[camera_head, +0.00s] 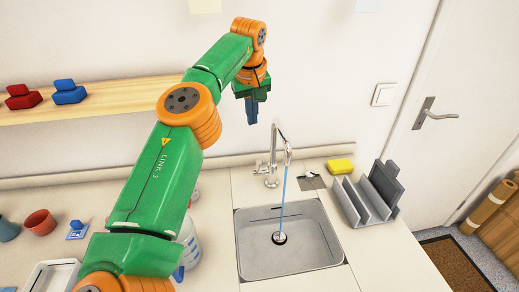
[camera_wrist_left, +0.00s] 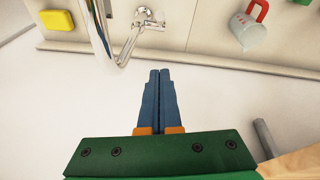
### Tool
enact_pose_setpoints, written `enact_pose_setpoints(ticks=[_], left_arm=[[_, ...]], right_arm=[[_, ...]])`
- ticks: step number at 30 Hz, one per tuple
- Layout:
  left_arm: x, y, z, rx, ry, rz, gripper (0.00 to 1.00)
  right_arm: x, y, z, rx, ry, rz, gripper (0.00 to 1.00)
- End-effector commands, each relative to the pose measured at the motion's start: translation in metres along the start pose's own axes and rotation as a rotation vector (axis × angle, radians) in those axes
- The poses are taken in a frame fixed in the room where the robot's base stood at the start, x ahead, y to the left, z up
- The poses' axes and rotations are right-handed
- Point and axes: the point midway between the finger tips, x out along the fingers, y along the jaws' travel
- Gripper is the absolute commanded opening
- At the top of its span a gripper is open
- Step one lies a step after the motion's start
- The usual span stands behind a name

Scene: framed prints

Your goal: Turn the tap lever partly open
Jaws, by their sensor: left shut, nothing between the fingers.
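The chrome tap (camera_head: 273,160) stands behind the sink, its tall curved spout over the basin. A thin blue stream of water (camera_head: 284,195) runs from the spout to the drain. The tap also shows at the top of the left wrist view (camera_wrist_left: 123,55). Small chrome parts, which may include the lever (camera_wrist_left: 151,20), sit near its base; the lever's angle is hard to tell. My left gripper (camera_head: 252,120) is shut and empty, above and left of the tap in the head view. Its blue fingers (camera_wrist_left: 160,72) point toward the tap base, apart from it. My right gripper is not in view.
The grey sink (camera_head: 255,267) is set in the pale counter. A yellow sponge (camera_head: 341,166) and a grey rack (camera_head: 352,205) stand right of the tap. A clear jug (camera_head: 191,240) is partly hidden by my left arm. A wooden shelf (camera_head: 110,97) is on the wall.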

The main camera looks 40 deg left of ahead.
Motion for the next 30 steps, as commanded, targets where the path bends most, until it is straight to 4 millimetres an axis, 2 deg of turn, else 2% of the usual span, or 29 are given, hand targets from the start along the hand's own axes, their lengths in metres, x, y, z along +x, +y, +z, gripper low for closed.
enact_pose_setpoints(ticks=[5,14,18,19,26,30], left_arm=[[0.016,-0.001,0.001,0.000,-0.002,-0.003,0.00],[0.076,-0.001,0.001,-0.001,-0.003,-0.005,0.00],[0.097,-0.001,-0.001,-0.001,-0.003,-0.007,0.00],[0.104,0.000,0.002,0.003,0.000,0.001,0.00],[0.110,-0.001,0.021,0.003,-0.001,0.002,0.00],[0.108,0.000,0.031,0.003,0.001,0.000,0.00]], right_arm=[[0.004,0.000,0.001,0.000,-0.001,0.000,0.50],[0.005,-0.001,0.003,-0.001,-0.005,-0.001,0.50],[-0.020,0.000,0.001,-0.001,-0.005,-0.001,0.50],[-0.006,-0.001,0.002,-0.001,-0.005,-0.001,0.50],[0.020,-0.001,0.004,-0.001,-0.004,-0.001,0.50],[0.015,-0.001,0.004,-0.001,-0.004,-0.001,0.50]])
